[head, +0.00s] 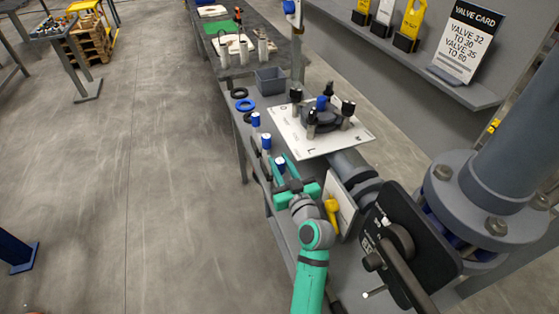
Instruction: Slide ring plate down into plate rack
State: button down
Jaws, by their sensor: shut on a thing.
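My green gripper (284,174) is low at the centre, at the edge of the grey bench. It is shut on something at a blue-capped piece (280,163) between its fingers. I cannot make out whether this is the ring plate; its lower part is hidden by the gripper. Two similar blue-capped pieces, one farther (255,119) and one nearer (266,141), stand in a row beyond it along the bench edge, with dark parts beside them. I cannot clearly tell the plate rack apart here.
A black ring (239,92) and a blue ring (245,105) lie by a grey bin (270,80). A white board (318,142) with black knobs is right of the gripper. A yellow handle (332,211) and large pipe flange (478,190) crowd the right.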

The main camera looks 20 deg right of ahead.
jog(key=shift+f, duration=0.2)
jog(key=shift+w, duration=0.1)
jog(key=c, duration=1.3)
grip_release()
jog(key=shift+c, duration=0.2)
jog(key=shift+d, duration=0.1)
jog(key=s, duration=1)
jog(key=shift+s, duration=0.3)
jog(key=shift+d, duration=0.15)
